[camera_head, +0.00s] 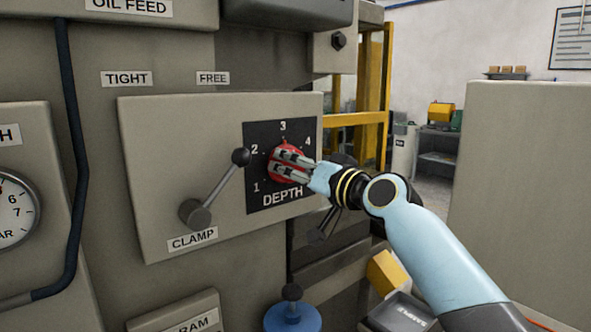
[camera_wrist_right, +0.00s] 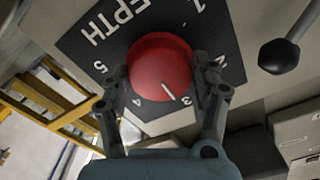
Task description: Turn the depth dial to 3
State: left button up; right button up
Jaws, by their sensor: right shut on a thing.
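The red depth dial (camera_head: 287,146) sits on a black plate (camera_head: 257,139) marked 1 to 5 above the word DEPTH. My right gripper (camera_head: 281,161) reaches in from the right and is shut on the dial, covering part of it in the head view. In the right wrist view, the fingers of the gripper (camera_wrist_right: 163,72) stand on both sides of the round red dial (camera_wrist_right: 158,62). The white line on the dial points down and right, close to the 3. My left gripper is not in view.
The clamp lever (camera_head: 218,185) with its black ball stands just left of the dial plate; the ball (camera_wrist_right: 278,56) shows in the right wrist view. A blue round knob (camera_head: 292,318) is below. A yellow frame (camera_head: 386,95) and a grey cabinet (camera_head: 520,190) stand to the right.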

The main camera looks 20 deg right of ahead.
jog(key=o, duration=1.2)
jog(key=v, duration=1.2)
jog(key=shift+f, duration=0.1)
